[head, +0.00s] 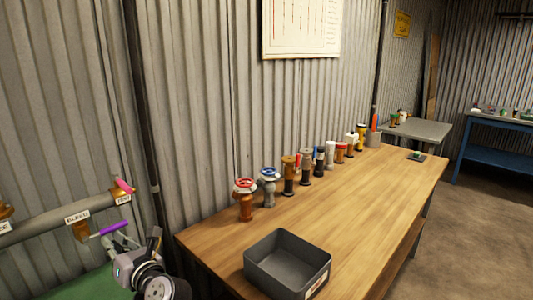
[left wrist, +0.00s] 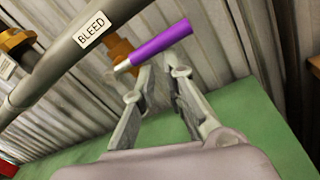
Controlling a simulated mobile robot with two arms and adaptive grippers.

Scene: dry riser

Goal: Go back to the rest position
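My left gripper (head: 117,240) is at the lower left of the head view, close to the pipe. In the left wrist view its two fingers (left wrist: 161,74) stand apart with a gap between the tips, and nothing is clearly held. A purple valve lever (left wrist: 160,44) lies just beyond the fingertips; whether they touch it I cannot tell. The lever also shows in the head view (head: 110,229), beside the brass valve body (head: 80,231) under the "BLEED" label (left wrist: 92,29). My right gripper is in neither view.
The grey pipe (head: 40,227) runs along the corrugated wall, with a pink-handled valve (head: 122,187) at its end. A green surface (left wrist: 245,110) lies below. A wooden table (head: 340,205) holds a grey bin (head: 287,265) and a row of valves and fittings. Floor is clear at the right.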

